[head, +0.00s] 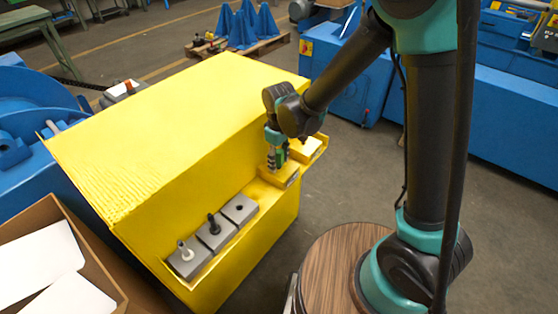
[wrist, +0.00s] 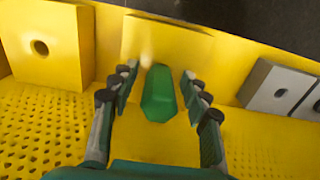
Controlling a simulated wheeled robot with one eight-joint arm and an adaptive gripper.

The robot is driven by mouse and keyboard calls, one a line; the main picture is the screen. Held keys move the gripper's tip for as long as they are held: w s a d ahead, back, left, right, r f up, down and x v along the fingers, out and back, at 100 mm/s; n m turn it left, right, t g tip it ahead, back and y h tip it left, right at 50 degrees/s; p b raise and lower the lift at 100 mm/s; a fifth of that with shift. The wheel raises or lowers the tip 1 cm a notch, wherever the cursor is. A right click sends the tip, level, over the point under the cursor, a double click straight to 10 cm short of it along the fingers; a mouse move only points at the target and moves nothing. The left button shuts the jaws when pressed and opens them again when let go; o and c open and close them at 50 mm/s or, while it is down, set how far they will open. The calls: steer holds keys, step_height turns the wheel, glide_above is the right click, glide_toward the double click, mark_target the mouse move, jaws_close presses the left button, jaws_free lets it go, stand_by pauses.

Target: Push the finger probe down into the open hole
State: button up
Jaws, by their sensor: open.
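A green piece with an angular top (wrist: 158,94), which may be the finger probe, stands between my fingers at a yellow block (wrist: 165,38). Its lower end is hidden. My gripper (wrist: 157,88) is open, with one finger on each side of the green piece. In the head view my gripper (head: 277,158) is low over the yellow block (head: 279,176) on the ledge. An open dark hole (wrist: 40,48) shows in another yellow block (wrist: 62,60) to the left. A grey block (head: 239,209) on the ledge also has an open hole (head: 239,208).
Two more grey blocks hold a black peg (head: 213,222) and a white peg (head: 185,250). The tall yellow housing (head: 160,130) rises behind the ledge. A cardboard box (head: 60,262) stands at the lower left. Perforated yellow metal (wrist: 40,130) shows beside my fingers.

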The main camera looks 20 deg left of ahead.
step_height(320, 180, up, 12)
steer(key=shift+f, duration=0.1)
stand_by(0.5)
steer(key=w+d+f+m+t+y, duration=0.1)
steer(key=d+m, duration=0.2)
steer(key=d, duration=0.7)
steer(key=w+d+m+t, duration=0.1)
steer(key=w+d+m, duration=0.15)
steer(key=d, duration=0.75)
steer(key=s+d+f+m+t, duration=0.1)
steer(key=s+d+m, duration=0.3)
steer(key=d, duration=0.4)
steer(key=s+d+f+m+t+h, duration=0.1)
steer(key=s+d+f+m, duration=0.3)
steer(key=d, duration=0.4)
steer(key=shift+d, duration=0.4)
